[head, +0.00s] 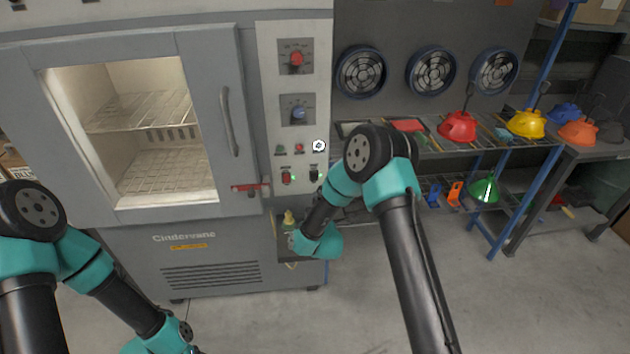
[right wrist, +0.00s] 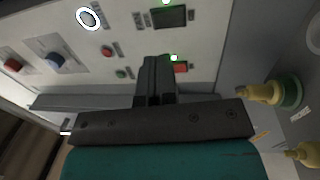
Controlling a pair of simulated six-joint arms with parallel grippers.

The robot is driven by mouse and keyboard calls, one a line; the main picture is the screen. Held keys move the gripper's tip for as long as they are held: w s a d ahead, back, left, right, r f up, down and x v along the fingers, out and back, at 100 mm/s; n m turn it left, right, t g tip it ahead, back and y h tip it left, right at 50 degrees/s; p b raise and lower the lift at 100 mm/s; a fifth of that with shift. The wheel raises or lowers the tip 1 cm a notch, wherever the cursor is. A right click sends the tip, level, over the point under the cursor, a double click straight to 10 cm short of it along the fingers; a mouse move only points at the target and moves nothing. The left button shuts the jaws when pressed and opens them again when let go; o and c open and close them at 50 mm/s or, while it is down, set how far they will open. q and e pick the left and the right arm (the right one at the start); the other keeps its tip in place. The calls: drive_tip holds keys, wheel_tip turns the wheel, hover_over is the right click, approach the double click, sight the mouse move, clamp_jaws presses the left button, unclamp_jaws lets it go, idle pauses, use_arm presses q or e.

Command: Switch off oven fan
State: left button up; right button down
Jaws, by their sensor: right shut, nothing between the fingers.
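The grey oven (head: 160,250) stands at the left with its door closed. Its control panel (head: 268,80) carries a red rocker switch (head: 287,178) and a black switch (head: 315,174), each with a lit green light beside it. In the right wrist view, the red switch (right wrist: 181,68) and the black switch (right wrist: 170,17) also show. My right gripper (right wrist: 157,62) is shut and empty, in front of the panel right beside the red switch; contact is unclear. In the head view it is hidden by my arm. My left gripper is out of view.
Above the switches are a red knob (head: 296,58), a blue knob (head: 298,113) and a round white-rimmed dial (head: 319,146). Shelves with helmets (head: 458,127) are at the right. The floor (head: 500,300) is clear.

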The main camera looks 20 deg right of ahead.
sight(315, 175)
drive_tip(key=w, duration=0.5)
drive_tip(key=w+d+r, duration=0.1)
drive_tip(key=w, duration=0.2)
drive_tip(key=shift+w+d, duration=0.1)
drive_tip(key=shift+w, duration=0.15)
drive_tip(key=shift+d, duration=0.15)
